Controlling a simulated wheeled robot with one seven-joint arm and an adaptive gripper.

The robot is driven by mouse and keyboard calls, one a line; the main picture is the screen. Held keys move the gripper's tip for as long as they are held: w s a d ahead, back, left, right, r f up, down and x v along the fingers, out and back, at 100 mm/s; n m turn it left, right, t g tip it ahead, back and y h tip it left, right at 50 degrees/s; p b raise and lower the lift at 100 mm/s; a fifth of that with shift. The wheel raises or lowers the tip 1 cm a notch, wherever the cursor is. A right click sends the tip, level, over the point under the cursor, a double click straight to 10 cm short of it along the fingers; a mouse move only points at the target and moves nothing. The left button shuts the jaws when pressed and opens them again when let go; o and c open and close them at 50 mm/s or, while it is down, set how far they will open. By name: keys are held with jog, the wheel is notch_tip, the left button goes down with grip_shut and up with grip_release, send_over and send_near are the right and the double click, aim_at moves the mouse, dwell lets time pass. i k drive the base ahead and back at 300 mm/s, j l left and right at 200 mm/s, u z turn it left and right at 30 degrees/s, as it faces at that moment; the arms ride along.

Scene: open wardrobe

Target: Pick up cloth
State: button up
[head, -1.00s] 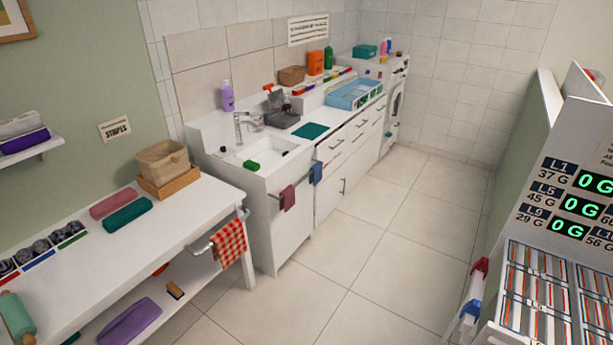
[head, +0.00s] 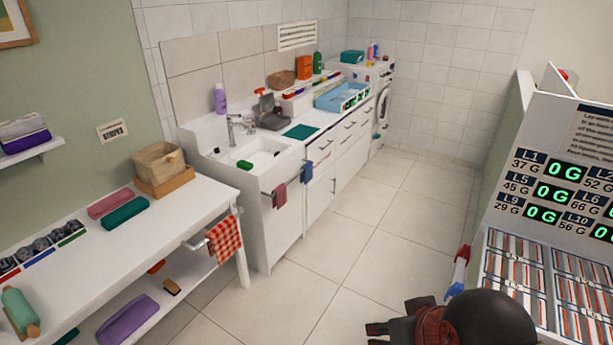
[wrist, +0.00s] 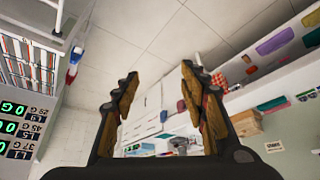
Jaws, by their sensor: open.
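Several cloths are in the head view, and I cannot tell which one the task means. A red-and-white checked cloth (head: 225,241) hangs over the rail at the end of the white table. A maroon cloth (head: 279,195) and a blue cloth (head: 307,173) hang on the sink cabinet front. A folded pink cloth (head: 110,203) and a folded teal cloth (head: 125,213) lie on the table. My gripper (wrist: 158,88) is open and empty in the wrist view, apart from all cloths. In the head view it is partly visible at the bottom edge.
A white table (head: 62,266) stands left, with a basket (head: 159,162) on top and a purple folded item (head: 127,319) on its lower shelf. A sink (head: 262,163) and drawers line the wall. A panel with green displays (head: 563,172) stands right. The tiled floor (head: 350,247) is clear.

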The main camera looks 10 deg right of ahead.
aim_at(306, 175)
jog(key=i, duration=0.55)
jog(key=i+u, duration=0.15)
jog(key=i, duration=0.45)
jog(key=i+l, duration=0.1)
jog(key=i, duration=0.45)
jog(key=i+l+u, duration=0.1)
jog(key=i, duration=0.5)
jog(key=i+l+u, duration=0.1)
jog(key=i, duration=0.45)
jog(key=i+l, duration=0.2)
jog(key=i, duration=0.35)
jog(key=i+l+u, duration=0.1)
jog(key=i, duration=0.5)
jog(key=l, duration=0.05)
